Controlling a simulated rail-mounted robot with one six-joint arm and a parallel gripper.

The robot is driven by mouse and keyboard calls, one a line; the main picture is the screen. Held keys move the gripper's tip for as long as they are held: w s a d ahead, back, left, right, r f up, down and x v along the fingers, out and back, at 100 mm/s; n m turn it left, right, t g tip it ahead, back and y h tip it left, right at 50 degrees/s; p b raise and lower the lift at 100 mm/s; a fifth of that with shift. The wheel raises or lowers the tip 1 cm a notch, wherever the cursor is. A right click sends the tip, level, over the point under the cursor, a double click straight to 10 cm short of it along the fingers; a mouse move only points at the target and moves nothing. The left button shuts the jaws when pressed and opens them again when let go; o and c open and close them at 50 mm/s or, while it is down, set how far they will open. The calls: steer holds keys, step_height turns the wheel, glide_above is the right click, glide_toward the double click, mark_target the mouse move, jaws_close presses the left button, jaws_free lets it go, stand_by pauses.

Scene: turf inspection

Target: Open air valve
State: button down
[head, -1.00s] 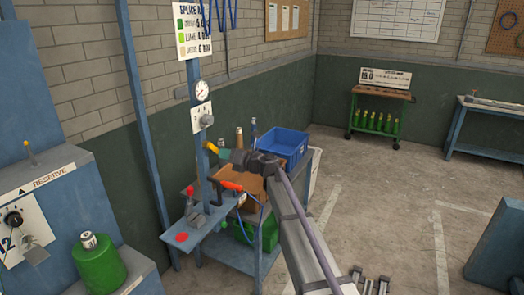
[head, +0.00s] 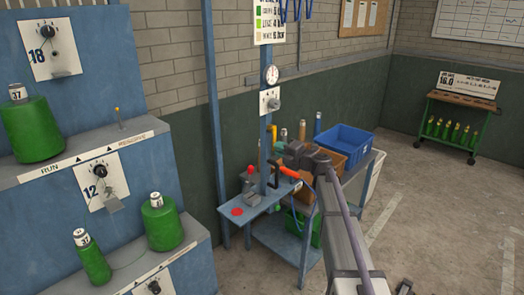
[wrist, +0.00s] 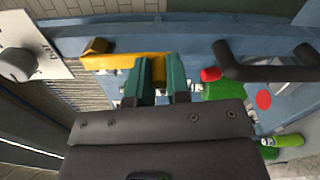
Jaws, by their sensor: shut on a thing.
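The air valve's yellow lever (wrist: 125,61) lies across the wrist view, with a bent end at its left. My gripper (wrist: 158,75) has its two teal fingers shut on the lever near its right end. In the head view my gripper (head: 274,134) is at the blue post, below a round gauge (head: 270,75) and a white dial plate (head: 265,108) with a grey knob. The lever is hard to make out there, and the valve body is largely hidden.
A blue stand shelf (head: 258,203) carries a red knob (head: 250,169) and a red button (head: 237,211). An orange-handled tool (head: 290,172) hangs close to my arm. A blue bin (head: 345,143) stands behind. Green canisters (head: 161,222) sit on the left bench.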

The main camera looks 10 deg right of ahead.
steer(key=shift+s, duration=0.1)
stand_by(0.4)
steer(key=c, duration=1.4)
jaws_free()
steer(key=v, duration=1)
steer(key=shift+s+d, duration=0.2)
steer(key=shift+s, duration=0.15)
